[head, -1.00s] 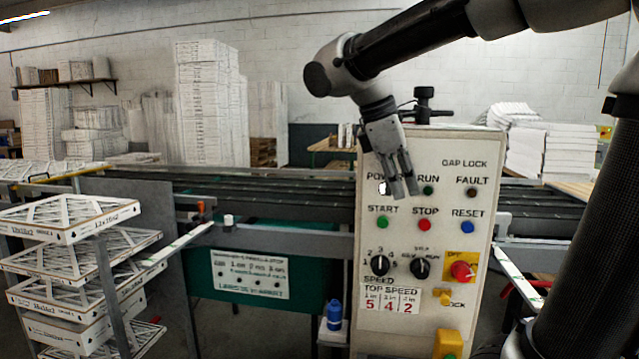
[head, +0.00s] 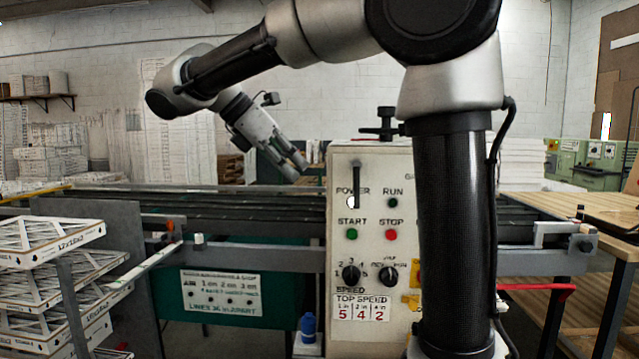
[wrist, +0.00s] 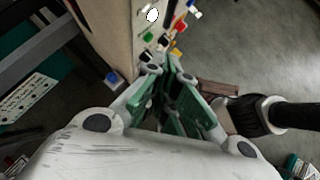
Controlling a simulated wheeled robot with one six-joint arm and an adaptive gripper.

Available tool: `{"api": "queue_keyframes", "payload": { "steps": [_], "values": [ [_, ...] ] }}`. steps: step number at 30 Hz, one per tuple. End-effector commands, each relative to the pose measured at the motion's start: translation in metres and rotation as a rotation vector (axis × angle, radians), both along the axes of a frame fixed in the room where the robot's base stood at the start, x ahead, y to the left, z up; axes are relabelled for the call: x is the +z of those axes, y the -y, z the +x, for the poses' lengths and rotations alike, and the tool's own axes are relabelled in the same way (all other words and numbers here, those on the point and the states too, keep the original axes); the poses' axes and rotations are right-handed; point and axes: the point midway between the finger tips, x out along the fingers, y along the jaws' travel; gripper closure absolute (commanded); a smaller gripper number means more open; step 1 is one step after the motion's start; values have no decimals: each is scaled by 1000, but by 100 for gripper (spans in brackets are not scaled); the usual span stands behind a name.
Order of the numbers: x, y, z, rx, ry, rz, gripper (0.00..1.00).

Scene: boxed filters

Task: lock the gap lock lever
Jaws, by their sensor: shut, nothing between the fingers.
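The cream control box (head: 341,260) stands right of centre in the head view. A black T-shaped handle (head: 384,122) stands on its top, and a thin dark upright bar (head: 357,185) shows on its face by the POWER label. I cannot tell for sure which is the gap lock lever. The GAP LOCK label is mostly hidden behind my arm. My gripper (head: 297,168) is shut and empty, left of the box's upper left edge, with its fingers pointing down and right. In the wrist view its green-padded fingers (wrist: 168,75) show beside the box face (wrist: 112,30).
A rail machine runs behind the box. A rack of filters (head: 50,235) stands at the left, and a blue bottle (head: 308,327) sits low beside the box. My arm covers the panel's right side. Wooden benches (head: 545,215) are at the right.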

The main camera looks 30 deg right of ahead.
Motion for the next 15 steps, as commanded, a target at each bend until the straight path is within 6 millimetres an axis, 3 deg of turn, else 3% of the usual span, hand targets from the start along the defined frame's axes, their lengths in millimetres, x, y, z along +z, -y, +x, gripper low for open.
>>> {"api": "queue_keyframes", "payload": {
  "steps": [15],
  "values": [
    [-69, 70, -6, -4, -1, 0, 100]
  ]
}}
